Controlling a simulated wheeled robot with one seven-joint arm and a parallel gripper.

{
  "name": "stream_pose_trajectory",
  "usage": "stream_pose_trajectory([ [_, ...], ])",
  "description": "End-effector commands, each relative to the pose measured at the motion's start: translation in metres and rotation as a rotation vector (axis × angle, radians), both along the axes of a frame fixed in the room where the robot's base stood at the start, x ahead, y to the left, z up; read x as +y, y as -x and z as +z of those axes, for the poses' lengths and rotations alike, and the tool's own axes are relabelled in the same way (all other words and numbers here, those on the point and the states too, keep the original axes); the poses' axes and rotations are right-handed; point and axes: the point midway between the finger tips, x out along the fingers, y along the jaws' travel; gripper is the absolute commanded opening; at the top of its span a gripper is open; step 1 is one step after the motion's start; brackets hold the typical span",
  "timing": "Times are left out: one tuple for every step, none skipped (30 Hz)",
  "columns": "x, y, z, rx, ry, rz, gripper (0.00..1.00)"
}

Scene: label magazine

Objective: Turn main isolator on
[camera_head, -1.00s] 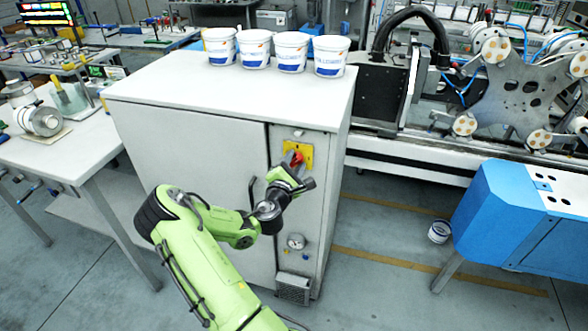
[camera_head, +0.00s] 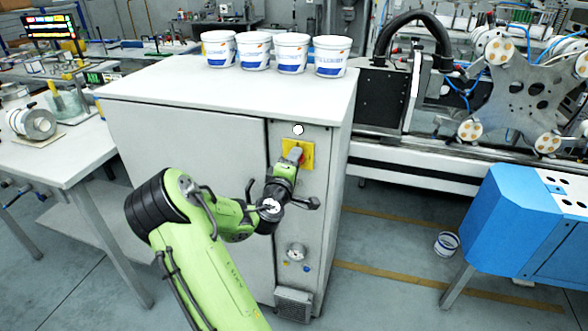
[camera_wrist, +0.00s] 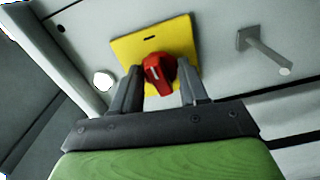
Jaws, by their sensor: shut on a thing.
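The main isolator is a red rotary knob (camera_head: 296,155) on a yellow plate (camera_head: 309,155), high on the right front panel of the grey cabinet (camera_head: 185,150). In the wrist view the red knob (camera_wrist: 158,72) sits between my two fingers on the yellow plate (camera_wrist: 178,38); a pale mark shows on its face. My gripper (camera_wrist: 160,85) is shut on the knob, one finger on each side. In the head view my gripper (camera_head: 290,163) reaches up to the knob and partly covers it. A round lamp (camera_head: 298,129) above the plate glows white.
White buckets (camera_head: 291,52) stand on the cabinet top. Below my wrist the panel carries a gauge (camera_head: 296,251) and a vent box (camera_head: 293,304). A black door handle (camera_head: 250,190) is left of my wrist.

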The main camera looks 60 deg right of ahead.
Motion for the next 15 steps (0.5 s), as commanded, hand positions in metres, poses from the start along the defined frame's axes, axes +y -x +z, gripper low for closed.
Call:
stream_pose_trajectory([
  [0.0004, -0.0004, -0.0032, -0.023, -0.006, 0.000, 0.13],
  [0.0004, -0.0003, -0.0031, -0.035, -0.009, 0.000, 0.13],
  [0.0004, -0.0003, -0.0029, -0.050, -0.011, 0.000, 0.13],
  [0.0003, -0.0003, -0.0027, -0.061, -0.013, 0.000, 0.13],
  [0.0003, -0.0003, -0.0026, -0.070, -0.014, 0.000, 0.13],
  [0.0003, -0.0003, -0.0026, -0.079, -0.017, 0.001, 0.13],
  [0.0002, -0.0003, -0.0025, -0.086, -0.018, 0.001, 0.13],
  [0.0004, -0.0004, -0.0024, -0.092, -0.019, 0.001, 0.13],
  [0.0004, -0.0003, -0.0022, -0.098, -0.020, 0.001, 0.13],
  [0.0004, -0.0003, -0.0021, -0.102, -0.020, 0.001, 0.13],
  [0.0003, -0.0003, -0.0019, -0.105, -0.021, 0.001, 0.13],
  [0.0003, -0.0003, -0.0018, -0.109, -0.021, 0.001, 0.13],
  [0.0003, -0.0003, -0.0016, -0.110, -0.022, 0.000, 0.13],
  [0.0003, -0.0003, -0.0016, -0.112, -0.022, 0.000, 0.13],
  [0.0003, -0.0002, -0.0015, -0.113, -0.022, 0.000, 0.13],
])
